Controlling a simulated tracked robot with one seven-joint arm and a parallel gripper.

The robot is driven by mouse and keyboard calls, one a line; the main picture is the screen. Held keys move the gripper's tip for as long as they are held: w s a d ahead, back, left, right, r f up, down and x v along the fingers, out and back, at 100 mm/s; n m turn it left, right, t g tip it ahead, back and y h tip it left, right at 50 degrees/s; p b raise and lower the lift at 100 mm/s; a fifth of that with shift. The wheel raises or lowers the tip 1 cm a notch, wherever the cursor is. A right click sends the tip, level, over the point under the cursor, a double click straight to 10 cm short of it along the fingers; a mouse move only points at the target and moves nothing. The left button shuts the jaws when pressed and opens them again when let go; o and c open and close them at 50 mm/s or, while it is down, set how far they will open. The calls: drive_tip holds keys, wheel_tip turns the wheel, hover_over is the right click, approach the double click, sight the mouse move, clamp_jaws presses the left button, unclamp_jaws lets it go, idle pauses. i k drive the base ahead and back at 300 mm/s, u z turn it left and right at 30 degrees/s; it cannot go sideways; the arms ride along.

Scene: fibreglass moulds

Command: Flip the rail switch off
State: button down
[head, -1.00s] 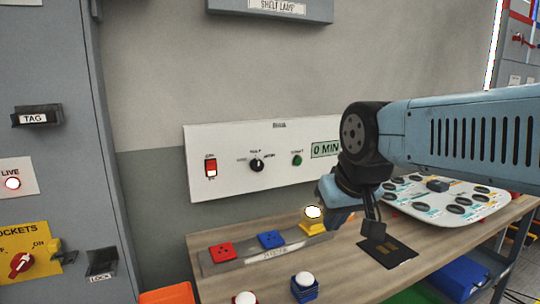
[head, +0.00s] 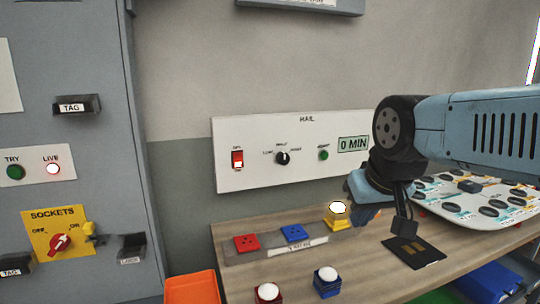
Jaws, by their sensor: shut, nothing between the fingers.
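The white rail panel (head: 225,178), headed RAIL, is fixed to the wall above the bench. Its red rocker switch (head: 237,159) is at the panel's left, with a pale lower end; its small lettering is too blurred to read surely. A black dial (head: 282,158), a green button (head: 323,155) and a display (head: 353,145) reading 0 MIN are to its right. My gripper (head: 360,208) is shut and empty, low in front of the panel's right end and well right of the switch. Its fingertips are partly hidden by its own body.
A grey cabinet (head: 85,150) stands left. An orange bin (head: 192,288) is below. Space before the switch is clear.

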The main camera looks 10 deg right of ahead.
sight(237, 156)
drive_tip(key=z, duration=0.05)
drive_tip(key=k, duration=1.05)
drive_tip(key=u, duration=0.45)
drive_tip(key=i, duration=1)
drive_tip(key=z, duration=0.05)
